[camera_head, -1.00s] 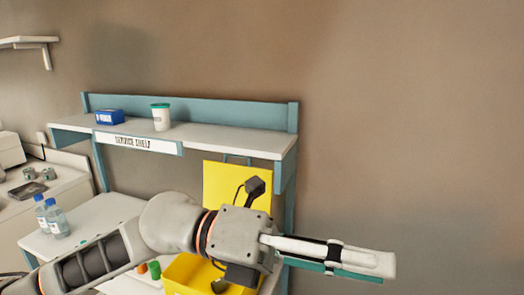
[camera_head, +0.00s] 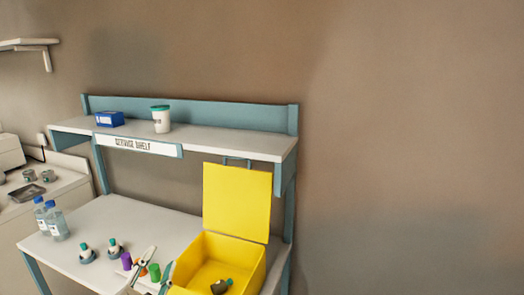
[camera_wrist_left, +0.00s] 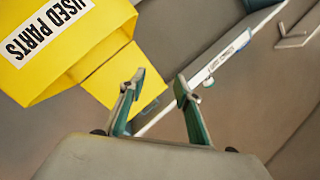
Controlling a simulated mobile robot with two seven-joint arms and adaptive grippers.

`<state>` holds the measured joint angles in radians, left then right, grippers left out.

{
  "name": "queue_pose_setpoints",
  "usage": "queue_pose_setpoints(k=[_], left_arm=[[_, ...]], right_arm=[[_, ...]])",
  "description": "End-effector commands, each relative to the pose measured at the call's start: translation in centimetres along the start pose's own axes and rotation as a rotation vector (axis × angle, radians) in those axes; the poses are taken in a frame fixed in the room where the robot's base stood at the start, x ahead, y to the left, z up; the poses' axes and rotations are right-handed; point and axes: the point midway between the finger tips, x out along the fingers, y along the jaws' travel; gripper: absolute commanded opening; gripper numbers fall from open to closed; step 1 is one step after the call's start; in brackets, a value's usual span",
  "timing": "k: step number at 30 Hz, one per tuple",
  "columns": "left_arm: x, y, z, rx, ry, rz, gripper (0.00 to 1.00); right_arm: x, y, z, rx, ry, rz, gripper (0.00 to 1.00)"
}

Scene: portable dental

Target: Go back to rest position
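My left gripper (camera_head: 161,257) shows at the bottom of the head view, with only its fingers in frame. They are in front of the table, just left of the yellow box (camera_head: 185,289). In the left wrist view the two fingers (camera_wrist_left: 160,82) stand apart with nothing between them, so the gripper is open and empty. The yellow box also shows in the left wrist view (camera_wrist_left: 85,50), with a "USED PARTS" label, beyond the fingers. My right gripper is not in view.
The yellow box's lid (camera_head: 237,200) stands open, and a dark green-tipped part (camera_head: 221,286) lies inside. Bottles (camera_head: 57,222), small green-topped parts (camera_head: 114,249) and coloured pieces (camera_head: 126,261) are on the white table (camera_head: 150,222). A shelf (camera_head: 215,138) holds a blue box (camera_head: 110,118) and a cup (camera_head: 161,119).

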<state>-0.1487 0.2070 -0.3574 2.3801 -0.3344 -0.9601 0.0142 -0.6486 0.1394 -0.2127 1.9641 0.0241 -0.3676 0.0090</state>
Motion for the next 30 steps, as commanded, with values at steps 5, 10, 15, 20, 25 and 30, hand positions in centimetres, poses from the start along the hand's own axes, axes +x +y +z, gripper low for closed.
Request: queue_pose_setpoints(k=[5, 10, 15, 20, 25, 30], left_arm=[[-4.5, 3.5, 11.0, 0.014, -0.317, 0.129, 0.33], [-8.7, 5.4, 17.2, 0.039, -0.508, 0.218, 0.33], [-12.4, 6.5, 21.2, 0.062, -0.641, 0.287, 0.33], [-15.6, 7.2, 24.0, 0.084, -0.742, 0.342, 0.33], [-17.3, 8.7, 25.6, 0.075, -0.781, 0.389, 0.33], [-16.1, 11.9, 25.3, 0.003, -0.713, 0.414, 0.33]], right_arm=[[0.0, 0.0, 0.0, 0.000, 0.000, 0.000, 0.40], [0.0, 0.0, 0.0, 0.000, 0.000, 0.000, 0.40], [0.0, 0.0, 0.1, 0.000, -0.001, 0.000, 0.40], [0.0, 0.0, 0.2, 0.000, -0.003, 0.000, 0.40], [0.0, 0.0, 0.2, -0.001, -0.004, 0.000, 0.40], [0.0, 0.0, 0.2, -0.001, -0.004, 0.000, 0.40]])
